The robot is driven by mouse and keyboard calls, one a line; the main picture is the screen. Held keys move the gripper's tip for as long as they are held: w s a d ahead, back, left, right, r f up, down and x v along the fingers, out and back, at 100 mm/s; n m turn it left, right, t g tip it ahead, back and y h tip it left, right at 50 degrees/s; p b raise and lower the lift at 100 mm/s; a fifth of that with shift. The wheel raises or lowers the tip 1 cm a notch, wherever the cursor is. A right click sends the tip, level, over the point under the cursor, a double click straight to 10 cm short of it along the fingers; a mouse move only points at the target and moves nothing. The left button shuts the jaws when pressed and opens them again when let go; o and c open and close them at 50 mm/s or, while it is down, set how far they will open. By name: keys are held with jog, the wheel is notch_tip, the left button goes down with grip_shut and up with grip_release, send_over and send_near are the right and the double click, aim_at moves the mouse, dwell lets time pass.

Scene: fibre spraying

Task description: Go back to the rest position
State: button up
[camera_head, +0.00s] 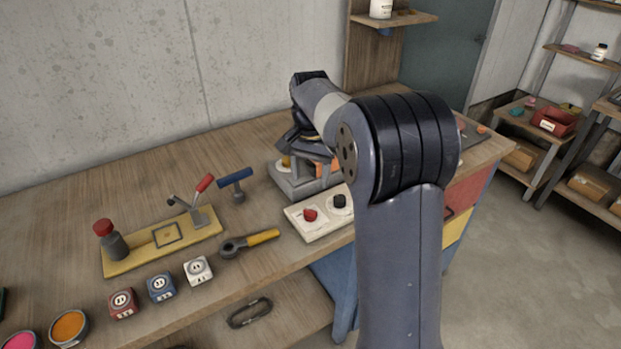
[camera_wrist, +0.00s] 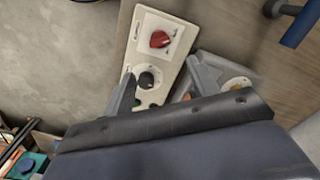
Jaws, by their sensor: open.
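My arm reaches from the right front of the head view over the workbench (camera_head: 50,225), its end bent down above the grey fixture (camera_head: 287,183) and the knob panel. In the wrist view my gripper (camera_wrist: 163,82) is open. Its two fingers stand apart, with nothing held between them. The white knob panel (camera_wrist: 135,62), with a red knob (camera_wrist: 159,39) and a black knob (camera_wrist: 146,80), lies below the fingers. In the head view the panel (camera_head: 318,226) is near the front edge of the bench. My arm partly hides the grey fixture, and the fingertips are not clear there.
A yellow board (camera_head: 140,258) with levers, a blue-handled tool (camera_head: 236,180), a yellow-handled wrench (camera_head: 250,242) and three socket cubes (camera_head: 161,287) lie left of my arm. A wall shelf (camera_head: 395,20) stands behind. Open floor (camera_head: 510,270) is at right.

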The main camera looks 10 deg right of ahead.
aim_at(310, 210)
notch_tip(310, 210, down, 10)
jog(key=shift+f, duration=0.5)
jog(key=shift+m, duration=0.9)
